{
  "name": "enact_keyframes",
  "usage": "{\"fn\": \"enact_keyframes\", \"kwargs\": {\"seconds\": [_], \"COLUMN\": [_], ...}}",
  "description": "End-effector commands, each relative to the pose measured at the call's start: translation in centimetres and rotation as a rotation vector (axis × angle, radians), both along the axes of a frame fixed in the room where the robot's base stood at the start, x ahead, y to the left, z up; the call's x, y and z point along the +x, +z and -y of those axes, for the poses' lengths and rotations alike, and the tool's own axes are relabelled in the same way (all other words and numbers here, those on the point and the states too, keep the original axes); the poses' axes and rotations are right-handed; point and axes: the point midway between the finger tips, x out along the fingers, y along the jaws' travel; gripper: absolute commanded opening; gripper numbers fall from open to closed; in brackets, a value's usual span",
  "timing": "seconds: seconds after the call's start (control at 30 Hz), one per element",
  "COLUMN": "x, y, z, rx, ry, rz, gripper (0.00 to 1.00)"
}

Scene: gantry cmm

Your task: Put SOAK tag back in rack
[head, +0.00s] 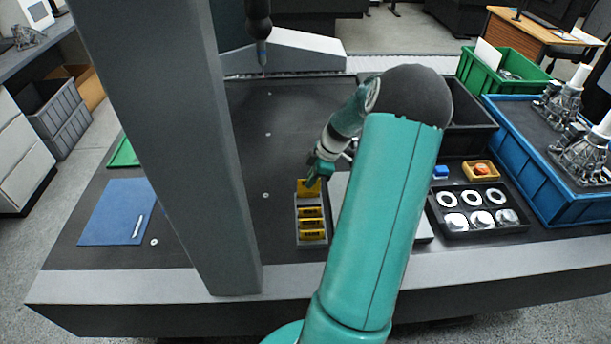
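A narrow grey rack (298,232) stands on the dark table, just left of my arm. Several yellow tags (312,234) with dark lettering sit in its front part; the lettering is too small to read. Another yellow tag (306,189) is at the rack's far end and shows a larger, plainer face. I cannot tell if it is the SOAK tag or how deep it sits. My gripper (315,179) is right at this tag's upper edge and partly covers it. The fingers are too small and hidden to show whether they are closed on it.
A grey column (175,130) rises left of the rack. A blue mat (112,212) lies further left. On the right are a black tray (480,232) with rings and discs, a yellow tray (492,168), and a blue crate (530,165). The table left of the rack is clear.

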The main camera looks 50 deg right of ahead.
Motion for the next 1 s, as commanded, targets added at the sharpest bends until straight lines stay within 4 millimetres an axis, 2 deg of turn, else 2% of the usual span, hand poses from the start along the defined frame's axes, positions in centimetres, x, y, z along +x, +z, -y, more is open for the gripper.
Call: {"fn": "enact_keyframes", "kwargs": {"seconds": [0.17, 0.5, 1.0], "x": [-0.4, -0.5, -0.3], "y": [-0.4, -2.4, -2.3], "z": [0.0, 0.0, 0.0], "rx": [0.001, 0.002, 0.001], "ry": [0.0, 0.0, 0.0], "rz": [0.0, -0.001, 0.001], "gripper": [0.0, 0.0, 0.0]}}
